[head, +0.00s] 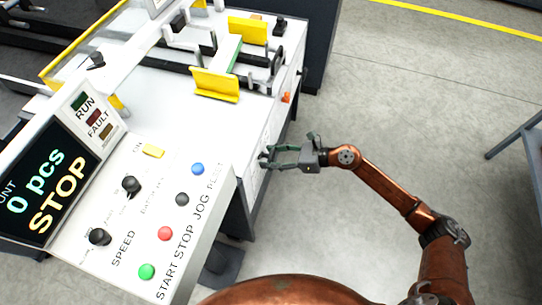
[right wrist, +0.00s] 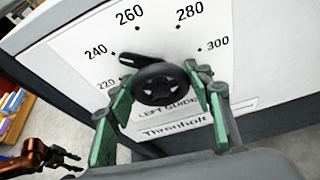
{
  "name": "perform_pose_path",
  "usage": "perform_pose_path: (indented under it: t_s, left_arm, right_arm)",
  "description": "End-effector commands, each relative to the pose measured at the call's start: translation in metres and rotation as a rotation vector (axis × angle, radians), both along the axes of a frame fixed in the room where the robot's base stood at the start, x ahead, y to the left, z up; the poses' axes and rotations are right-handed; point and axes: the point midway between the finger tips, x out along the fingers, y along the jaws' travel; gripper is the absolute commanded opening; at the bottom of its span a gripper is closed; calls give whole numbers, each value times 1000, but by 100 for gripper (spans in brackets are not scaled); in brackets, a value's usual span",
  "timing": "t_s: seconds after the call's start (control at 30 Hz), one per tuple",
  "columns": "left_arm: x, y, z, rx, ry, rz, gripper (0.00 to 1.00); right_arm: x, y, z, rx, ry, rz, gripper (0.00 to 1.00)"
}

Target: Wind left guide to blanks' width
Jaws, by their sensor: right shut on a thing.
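The left guide's black knob (right wrist: 160,84) sits on a white dial plate (right wrist: 75,60) marked from 220 to 300 and lettered LEFT GUIDE. Its pointer (right wrist: 128,58) points up and left, near the 240 mark and below 260. My right gripper (right wrist: 162,100) is shut on the knob, its green pads on either side of it. Two yellow guide plates (head: 215,84) (head: 248,30) stand on the machine top; which is the left guide is unclear. My left gripper (right wrist: 68,158) shows small in the right wrist view.
The control panel (head: 205,215) has buttons and knobs at the machine's near end. Its display (head: 45,185) reads 0 pcs and STOP. Grey floor (head: 400,110) is clear to the right, with a table (head: 520,140) at the right edge. Coloured items (right wrist: 10,115) stand at the wrist view's left.

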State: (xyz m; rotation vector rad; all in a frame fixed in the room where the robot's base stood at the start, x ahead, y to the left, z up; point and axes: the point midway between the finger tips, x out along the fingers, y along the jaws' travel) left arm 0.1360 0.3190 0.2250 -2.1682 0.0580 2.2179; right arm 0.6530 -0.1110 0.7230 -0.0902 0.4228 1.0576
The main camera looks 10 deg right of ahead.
Motion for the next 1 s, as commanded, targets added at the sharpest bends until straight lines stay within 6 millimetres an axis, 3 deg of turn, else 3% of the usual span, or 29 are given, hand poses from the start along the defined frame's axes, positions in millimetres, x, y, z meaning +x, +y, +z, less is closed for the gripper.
perform_pose_path:
  t_s: [0.03,0.07,0.3,0.67,1.0]
  left_arm:
    - [0,0,0,0,0,0,40]
    - [0,0,0,0,0,0,40]
    - [0,0,0,0,1,0,40]
    - [-5,3,-1,4,7,1,40]
    - [-3,2,0,2,4,1,40]
  right_arm:
    - [1,-1,0,-1,-1,-4,23]
    - [1,-1,0,-1,-1,-4,48]
    - [1,-1,0,0,0,-2,64]
    - [-1,-4,1,0,2,-2,66]
    - [-27,-54,23,-2,3,-4,66]
